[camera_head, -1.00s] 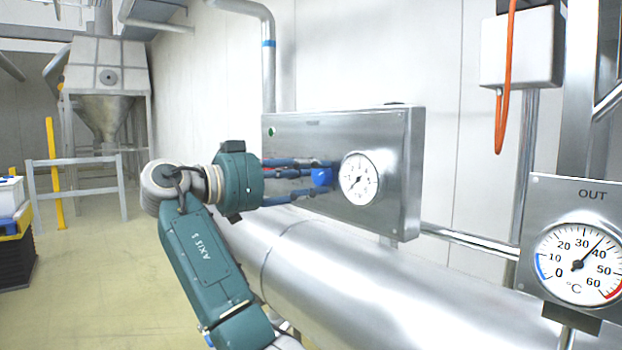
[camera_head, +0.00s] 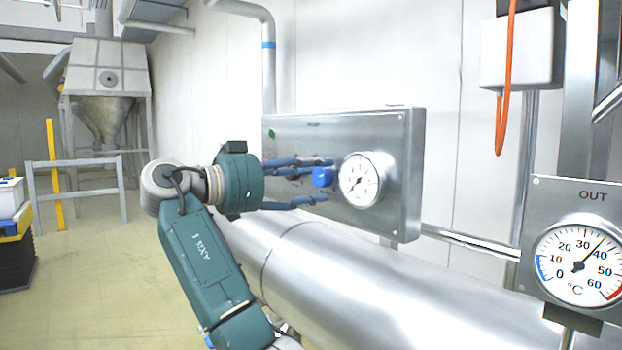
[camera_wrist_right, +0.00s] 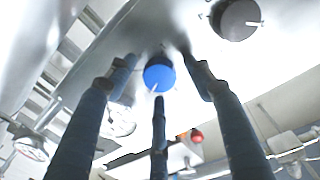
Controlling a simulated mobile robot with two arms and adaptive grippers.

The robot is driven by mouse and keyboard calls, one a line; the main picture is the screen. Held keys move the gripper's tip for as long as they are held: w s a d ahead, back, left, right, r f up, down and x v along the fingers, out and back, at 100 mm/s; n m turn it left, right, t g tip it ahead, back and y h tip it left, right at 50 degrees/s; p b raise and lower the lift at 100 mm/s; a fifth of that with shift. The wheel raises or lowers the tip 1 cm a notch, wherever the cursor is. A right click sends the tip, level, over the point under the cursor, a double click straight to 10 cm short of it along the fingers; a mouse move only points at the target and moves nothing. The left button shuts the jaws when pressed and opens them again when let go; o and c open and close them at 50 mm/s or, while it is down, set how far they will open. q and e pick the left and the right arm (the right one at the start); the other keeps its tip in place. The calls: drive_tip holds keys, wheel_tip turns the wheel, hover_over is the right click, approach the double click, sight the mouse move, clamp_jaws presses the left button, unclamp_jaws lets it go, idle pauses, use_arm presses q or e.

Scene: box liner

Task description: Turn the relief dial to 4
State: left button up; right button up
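A blue dial (camera_head: 323,177) sits on the front of a metal panel box (camera_head: 405,165), left of a white pressure gauge (camera_head: 361,180). My right gripper (camera_head: 327,180) has three blue fingers spread around the dial. In the right wrist view the blue dial (camera_wrist_right: 159,77) lies between the fingertips (camera_wrist_right: 158,72), with gaps visible and a small white mark at its lower edge. No numbers are readable around it, so its setting cannot be told. The gauge needle points to the lower left. My left gripper is out of view.
A dark grey knob (camera_wrist_right: 237,18) with a white mark shows in the wrist view. A large metal pipe (camera_head: 350,275) runs below the panel. An OUT thermometer (camera_head: 580,262) stands at the right, and an orange cable (camera_head: 505,90) hangs above.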

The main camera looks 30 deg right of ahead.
drive_tip(key=a, duration=1.2)
drive_tip(key=shift+r, duration=0.15)
drive_tip(key=shift+s, duration=0.1)
